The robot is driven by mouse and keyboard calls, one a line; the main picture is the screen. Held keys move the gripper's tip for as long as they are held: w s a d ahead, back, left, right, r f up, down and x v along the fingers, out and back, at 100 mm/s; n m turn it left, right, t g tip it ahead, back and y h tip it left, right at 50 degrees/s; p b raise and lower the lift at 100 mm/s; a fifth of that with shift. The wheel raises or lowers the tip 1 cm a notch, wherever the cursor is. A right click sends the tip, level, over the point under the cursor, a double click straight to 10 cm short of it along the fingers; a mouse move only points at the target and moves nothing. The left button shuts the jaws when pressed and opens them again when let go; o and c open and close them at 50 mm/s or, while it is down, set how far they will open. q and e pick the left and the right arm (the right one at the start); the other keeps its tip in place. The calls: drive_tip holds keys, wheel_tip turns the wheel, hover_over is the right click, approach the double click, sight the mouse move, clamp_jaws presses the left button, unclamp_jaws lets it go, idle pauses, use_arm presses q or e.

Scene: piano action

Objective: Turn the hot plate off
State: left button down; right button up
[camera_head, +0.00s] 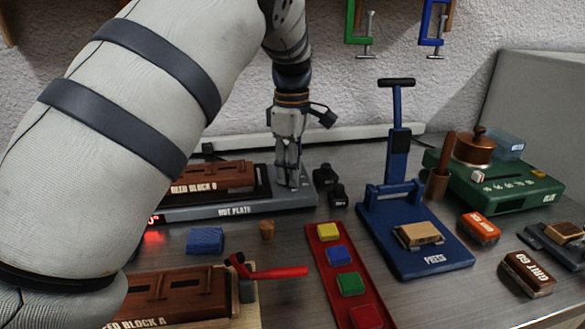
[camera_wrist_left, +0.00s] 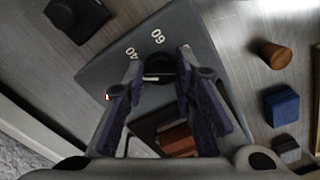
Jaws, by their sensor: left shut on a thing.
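The hot plate (camera_head: 235,211) is a grey unit with its name on the front edge and a red glow (camera_head: 153,238) at its left end. A brown reed block (camera_head: 212,178) rests on its dark top. My left gripper (camera_head: 288,184) points down at the right end of the hot plate. In the left wrist view my left gripper (camera_wrist_left: 160,72) is shut on a black dial knob (camera_wrist_left: 159,66) with a white line, with the numbers 40 and 60 beside it. In the head view the fingers hide the knob. My right gripper is not in view.
Two small black weights (camera_head: 326,174) stand right of the hot plate. A blue block (camera_head: 205,240) and a cork (camera_head: 267,230) lie in front. A red tray (camera_head: 326,262) of coloured blocks, a blue press (camera_head: 425,250) and a green glue pot unit (camera_head: 495,192) stand further right.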

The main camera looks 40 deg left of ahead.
use_arm(q)
drive_tip(key=n, duration=0.6)
drive_tip(key=shift+n, duration=0.3)
idle(0.4)
drive_tip(key=c, duration=1.3)
unclamp_jaws()
drive_tip(key=shift+r, duration=0.1)
wheel_tip(320, 180, up, 12)
